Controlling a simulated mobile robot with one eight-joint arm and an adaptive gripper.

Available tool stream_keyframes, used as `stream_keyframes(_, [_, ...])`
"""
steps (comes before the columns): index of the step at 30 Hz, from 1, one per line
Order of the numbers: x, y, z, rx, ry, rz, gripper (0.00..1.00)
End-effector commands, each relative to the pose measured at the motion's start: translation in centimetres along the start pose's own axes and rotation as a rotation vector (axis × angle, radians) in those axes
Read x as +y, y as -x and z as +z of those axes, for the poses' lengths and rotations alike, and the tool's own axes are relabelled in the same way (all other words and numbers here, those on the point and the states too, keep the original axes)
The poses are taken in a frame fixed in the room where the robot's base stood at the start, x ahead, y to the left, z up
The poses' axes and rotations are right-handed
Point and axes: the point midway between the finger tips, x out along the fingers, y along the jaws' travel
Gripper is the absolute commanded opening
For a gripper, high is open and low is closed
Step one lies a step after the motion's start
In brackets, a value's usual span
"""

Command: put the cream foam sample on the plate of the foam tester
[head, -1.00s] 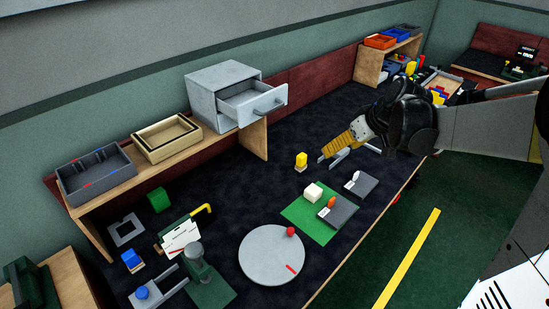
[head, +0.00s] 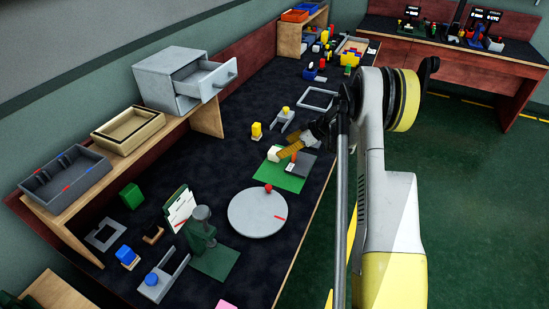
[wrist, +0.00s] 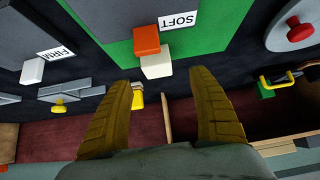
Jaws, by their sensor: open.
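The cream foam sample (head: 273,154) is a small pale block on the green mat (head: 291,184), by the far-left edge of it. In the wrist view the cream sample (wrist: 157,66) sits against an orange block (wrist: 146,40) beside the SOFT label (wrist: 178,20). My gripper (head: 290,146) is open, with tan ribbed fingers, close to the sample. In the wrist view the sample is ahead of the gap between my fingertips (wrist: 161,77), not held. A green stand with a grey round head (head: 201,228) on a green base looks like the foam tester, though no label confirms it.
A grey turntable (head: 257,215) with a red knob lies between mat and stand. A yellow block (head: 257,131) stands behind the mat. In the wrist view a white block (wrist: 33,71) sits near the FIRM label (wrist: 55,51). An open drawer cabinet (head: 172,82) stands on the shelf.

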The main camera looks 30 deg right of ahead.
Motion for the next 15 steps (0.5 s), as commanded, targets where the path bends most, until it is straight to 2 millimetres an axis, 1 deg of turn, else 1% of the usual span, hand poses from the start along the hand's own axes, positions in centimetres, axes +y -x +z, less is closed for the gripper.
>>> stream_keyframes(1, [0.0, -0.9, 0.2, 0.0, 0.001, -0.001, 0.7])
stream_keyframes(7, [0.2, -2.6, 0.1, 0.0, -0.001, 0.0, 0.7])
stream_keyframes(12, [0.5, -5.4, 0.3, 0.0, 0.001, -0.001, 0.7])
stream_keyframes(15, [0.5, -6.5, 0.2, 0.0, -0.001, -0.001, 0.7])
